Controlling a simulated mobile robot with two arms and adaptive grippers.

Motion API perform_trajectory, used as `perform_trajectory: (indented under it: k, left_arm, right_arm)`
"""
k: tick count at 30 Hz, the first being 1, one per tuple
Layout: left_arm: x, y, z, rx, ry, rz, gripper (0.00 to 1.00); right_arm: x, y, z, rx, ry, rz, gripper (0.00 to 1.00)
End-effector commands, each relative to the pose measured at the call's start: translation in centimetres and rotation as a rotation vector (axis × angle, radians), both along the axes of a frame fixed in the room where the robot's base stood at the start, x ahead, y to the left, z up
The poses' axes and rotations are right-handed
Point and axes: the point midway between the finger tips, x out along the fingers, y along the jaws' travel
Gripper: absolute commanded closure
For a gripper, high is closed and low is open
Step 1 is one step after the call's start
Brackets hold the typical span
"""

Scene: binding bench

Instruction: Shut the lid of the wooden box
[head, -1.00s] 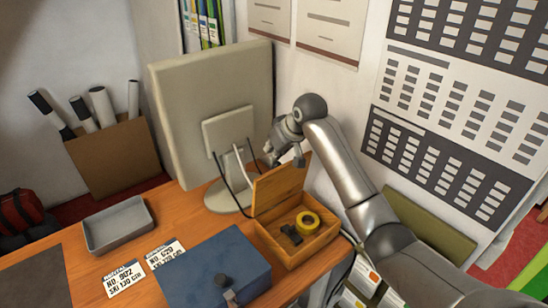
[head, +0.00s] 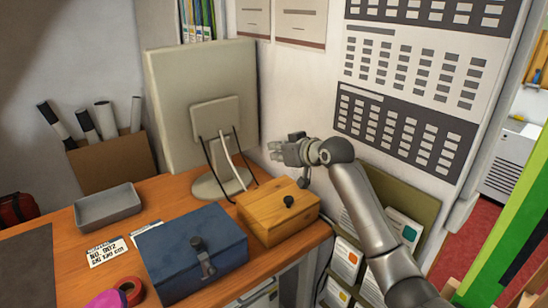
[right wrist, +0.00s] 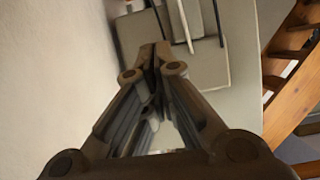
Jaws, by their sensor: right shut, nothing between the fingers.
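The wooden box (head: 279,211) stands on the orange desk, right of the blue box. Its lid is down flat over the box, with a dark knob (head: 289,201) on top. The inside of the box is hidden. My right gripper (head: 275,151) is above and behind the box, apart from the lid, and points left. In the right wrist view its fingers (right wrist: 155,50) are together with nothing between them. My left gripper is in neither view.
A blue box (head: 192,251) with a latch stands left of the wooden box. A monitor (head: 195,100) with cables stands behind. A grey tray (head: 107,206) and labels (head: 107,252) lie on the left. A red tape roll (head: 130,291) lies in front. The wall rises close behind my right arm.

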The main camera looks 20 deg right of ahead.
Motion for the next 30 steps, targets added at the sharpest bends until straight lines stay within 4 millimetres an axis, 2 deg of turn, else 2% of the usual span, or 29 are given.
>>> perform_trajectory:
  k: [1, 8, 18, 24, 30]
  left_arm:
    - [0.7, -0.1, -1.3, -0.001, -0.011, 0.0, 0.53]
    - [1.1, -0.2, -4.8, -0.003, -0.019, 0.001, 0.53]
    - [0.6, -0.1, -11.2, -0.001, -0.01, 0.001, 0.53]
    - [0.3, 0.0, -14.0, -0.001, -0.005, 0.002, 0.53]
    - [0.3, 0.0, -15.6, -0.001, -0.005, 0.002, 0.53]
  right_arm:
    - [-0.5, -0.2, -1.5, 0.009, -0.023, 0.0, 1.0]
    - [-2.3, -0.8, -3.1, 0.066, -0.18, 0.0, 1.0]
    - [-5.1, -1.8, -6.0, 0.146, -0.4, 0.0, 1.0]
    - [-6.4, -2.3, -7.5, 0.189, -0.517, 0.001, 1.0]
    - [-7.3, -2.6, -8.8, 0.185, -0.512, 0.001, 1.0]
